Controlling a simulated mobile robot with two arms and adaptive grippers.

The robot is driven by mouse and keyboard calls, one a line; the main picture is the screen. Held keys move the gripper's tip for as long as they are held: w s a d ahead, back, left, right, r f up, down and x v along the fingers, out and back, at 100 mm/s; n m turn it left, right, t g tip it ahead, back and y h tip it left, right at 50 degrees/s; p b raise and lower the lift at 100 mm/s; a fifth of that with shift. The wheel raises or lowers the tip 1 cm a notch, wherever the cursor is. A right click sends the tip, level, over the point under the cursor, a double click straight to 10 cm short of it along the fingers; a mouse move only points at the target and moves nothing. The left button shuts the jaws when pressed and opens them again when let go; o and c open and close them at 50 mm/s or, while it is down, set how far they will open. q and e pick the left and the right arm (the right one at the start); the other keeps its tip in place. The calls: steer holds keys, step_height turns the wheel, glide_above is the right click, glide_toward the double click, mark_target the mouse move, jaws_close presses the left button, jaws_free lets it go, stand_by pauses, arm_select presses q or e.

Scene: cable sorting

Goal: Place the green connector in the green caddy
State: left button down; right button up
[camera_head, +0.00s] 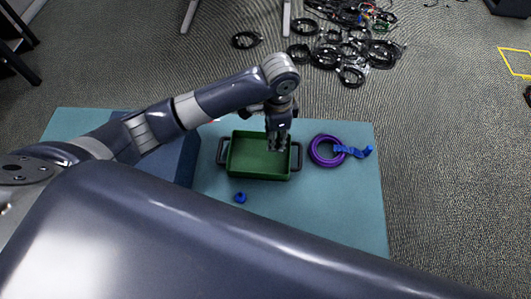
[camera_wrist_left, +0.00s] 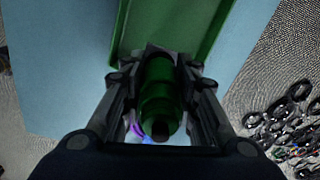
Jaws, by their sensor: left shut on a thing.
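The green caddy (camera_head: 248,162), an open tray with dark side handles, stands on the light blue table. Its green wall also shows at the top of the left wrist view (camera_wrist_left: 122,35). My left gripper (camera_head: 278,143) is over the right part of the caddy in the head view, fingers pointing down. In the left wrist view it is shut on the green connector (camera_wrist_left: 160,98), a stepped, round green piece with a dark end, held between the two fingers. The fingers hide the connector in the head view. Its exact height above the caddy floor cannot be told. My right gripper is not in view.
A purple cable coil (camera_head: 316,151) with a blue connector (camera_head: 352,151) lies right of the caddy. A small blue piece (camera_head: 240,197) lies in front of it. A dark blue box (camera_head: 184,163) stands left, partly behind my arm. Black cables (camera_head: 350,50) lie on the floor.

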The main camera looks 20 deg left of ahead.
arm_select(q)
steer(key=shift+f, duration=4.45)
steer(key=c, duration=1.2)
jaws_free()
steer(key=shift+c, duration=0.2)
step_height(320, 180, up, 12)
steer(key=shift+r, duration=0.25)
